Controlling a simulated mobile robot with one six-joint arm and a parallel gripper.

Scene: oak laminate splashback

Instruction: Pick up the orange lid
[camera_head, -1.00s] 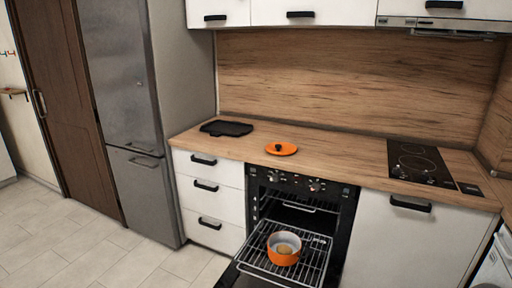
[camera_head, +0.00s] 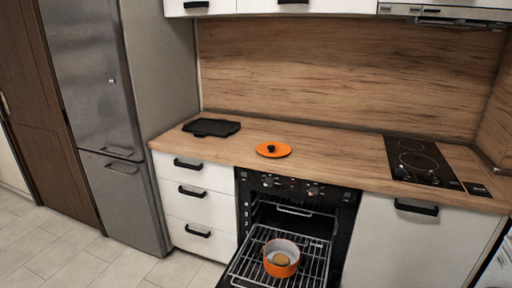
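The orange lid (camera_head: 274,150) lies flat on the wooden countertop, above the oven. It is round with a small black knob on top. An orange pot (camera_head: 281,258) stands without a lid on the pulled-out oven rack, with something brownish inside it. My gripper is not in view, so I cannot see its state.
The oven door is open and the wire rack (camera_head: 309,263) sticks out below the lid. A black tray (camera_head: 211,127) lies on the counter to the left. A black cooktop (camera_head: 420,161) is at the right. The counter around the lid is clear.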

